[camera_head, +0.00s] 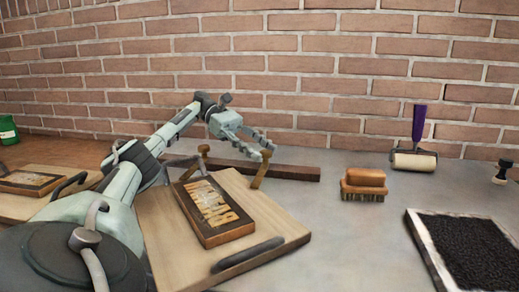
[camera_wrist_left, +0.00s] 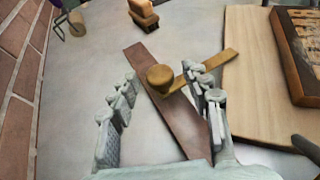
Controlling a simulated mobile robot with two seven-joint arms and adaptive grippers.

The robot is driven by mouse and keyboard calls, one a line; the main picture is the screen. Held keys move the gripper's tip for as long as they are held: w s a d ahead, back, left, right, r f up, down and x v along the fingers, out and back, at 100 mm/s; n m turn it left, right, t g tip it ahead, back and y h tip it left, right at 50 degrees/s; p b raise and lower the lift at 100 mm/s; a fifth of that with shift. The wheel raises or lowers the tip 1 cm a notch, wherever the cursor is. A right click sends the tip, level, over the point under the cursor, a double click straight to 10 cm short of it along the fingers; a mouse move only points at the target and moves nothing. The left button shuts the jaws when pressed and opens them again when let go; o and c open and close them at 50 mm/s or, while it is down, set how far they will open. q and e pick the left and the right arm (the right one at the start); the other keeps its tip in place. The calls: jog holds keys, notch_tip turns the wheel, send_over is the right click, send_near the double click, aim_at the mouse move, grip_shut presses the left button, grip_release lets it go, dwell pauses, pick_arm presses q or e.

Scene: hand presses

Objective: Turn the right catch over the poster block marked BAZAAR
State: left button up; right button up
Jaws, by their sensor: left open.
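The poster block (camera_head: 215,212) lies flat on a pale wooden board (camera_head: 270,212), and its raised letters are seen at a slant. The right catch (camera_head: 258,176) is a brass bar with a round knob behind the board. In the left wrist view the catch (camera_wrist_left: 205,66) points toward the board's edge, its tip apart from the block (camera_wrist_left: 285,45). My left gripper (camera_head: 264,151) is open at the catch's knob; in the left wrist view its fingers (camera_wrist_left: 167,85) stand either side of the knob. I cannot tell whether they touch it. My right gripper is out of view.
A second brass catch (camera_head: 204,150) stands to the left on the dark bar (camera_head: 292,172). A dark handle (camera_head: 248,254) lies on the board's front. A brush (camera_head: 363,184), roller (camera_head: 414,161) and black-filled tray (camera_head: 465,250) are right. Another board with a block (camera_head: 30,181) is left.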

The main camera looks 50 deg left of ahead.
pick_arm(q)
notch_tip(320, 180, up, 10)
dwell(1.0)
dwell(0.7)
